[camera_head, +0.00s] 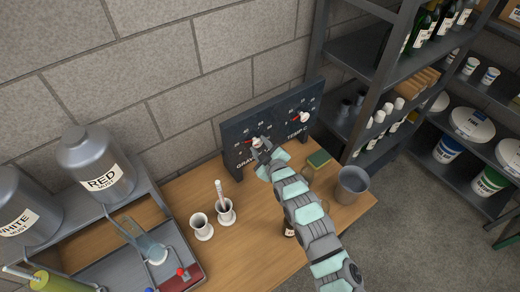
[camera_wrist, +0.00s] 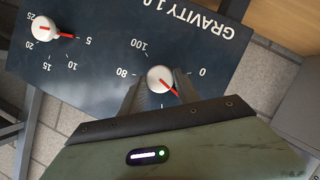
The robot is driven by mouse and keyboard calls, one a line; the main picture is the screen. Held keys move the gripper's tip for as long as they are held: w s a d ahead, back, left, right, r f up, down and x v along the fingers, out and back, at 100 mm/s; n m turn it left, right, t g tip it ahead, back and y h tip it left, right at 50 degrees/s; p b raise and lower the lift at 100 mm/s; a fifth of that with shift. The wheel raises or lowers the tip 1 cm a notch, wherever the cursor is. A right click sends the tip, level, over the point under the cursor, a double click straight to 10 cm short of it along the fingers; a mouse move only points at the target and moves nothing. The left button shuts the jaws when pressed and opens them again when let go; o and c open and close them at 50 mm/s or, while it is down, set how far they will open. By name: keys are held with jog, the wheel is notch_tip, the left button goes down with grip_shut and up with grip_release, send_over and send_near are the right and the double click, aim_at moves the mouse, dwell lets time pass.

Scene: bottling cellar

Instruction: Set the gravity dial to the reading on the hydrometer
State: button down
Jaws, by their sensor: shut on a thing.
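The dark dial panel (camera_head: 235,133) stands at the back of the wooden table. Its gravity dial knob (camera_wrist: 159,78) is white, with a red pointer aimed down-right in the wrist view. The marks 0, 80 and 100 are visible there; my gripper hides those on the pointer's side. My gripper (camera_head: 261,149) is shut on this knob, a finger on each side; it also shows in the wrist view (camera_wrist: 161,94). The hydrometer (camera_head: 219,190) stands upright in a white cylinder (camera_head: 227,214) left of my arm. Its scale is too small to read.
The temperature knob (camera_head: 304,118) is beside the gravity dial. A small bottle (camera_head: 289,231) is partly behind my arm. Shelves (camera_head: 383,62) stand at right.

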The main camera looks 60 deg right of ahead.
jog(key=m+y+b, duration=0.1)
jog(key=b, duration=0.1)
jog(key=m+y+b, duration=0.1)
jog(key=m, duration=0.1)
jog(key=shift+s+d+b, duration=0.15)
jog(key=shift+d+b, duration=0.15)
jog(key=shift+b, duration=0.1)
jog(key=m+y+b, duration=0.1)
jog(key=m+t+y+b, duration=0.1)
jog(key=m, duration=0.1)
jog(key=shift+s+d+r+t, duration=0.1)
jog(key=shift+t, duration=0.2)
jog(key=m+t+y, duration=0.1)
jog(key=m, duration=0.2)
jog(key=shift+d+y+b, duration=0.15)
jog(key=shift+y+b, duration=0.15)
jog(key=shift+b, duration=0.05)
jog(key=shift+f+m+t+y+b, duration=0.15)
jog(key=shift+m+t+y, duration=0.35)
jog(key=shift+m, duration=0.55)
jog(key=shift+f+m+t+y+b, duration=0.15)
jog(key=shift+m+t+y, duration=0.15)
jog(key=shift+m+t, duration=0.55)
jog(key=shift+g, duration=0.25)
jog(key=c, duration=0.9)
grip_release()
jog(key=shift+m, duration=0.3)
jog(key=shift+s+r, duration=0.1)
jog(key=shift+s, duration=0.05)
